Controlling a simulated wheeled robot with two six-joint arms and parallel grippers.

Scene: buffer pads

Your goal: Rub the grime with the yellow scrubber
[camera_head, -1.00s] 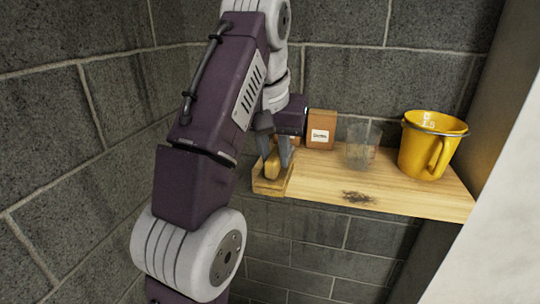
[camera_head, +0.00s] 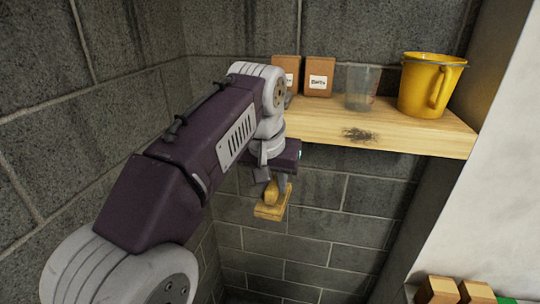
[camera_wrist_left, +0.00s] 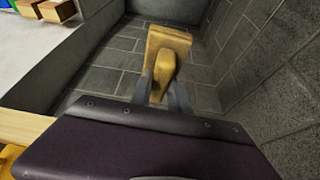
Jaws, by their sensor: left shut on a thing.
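The yellow scrubber (camera_head: 271,209) is a flat block with a raised handle. My left gripper (camera_head: 275,186) is shut on its handle and holds it in the air, below and in front of the shelf's left part. In the left wrist view the scrubber (camera_wrist_left: 167,55) sits between the fingertips (camera_wrist_left: 163,88), with walls behind it. My right gripper is not in view.
Two brown labelled boxes (camera_head: 319,77), a clear cup (camera_head: 357,88) and a yellow bucket (camera_head: 430,85) stand along the back of the shelf. Several coloured blocks (camera_head: 476,292) show at the lower right. Grey block walls (camera_head: 130,40) close in left and back.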

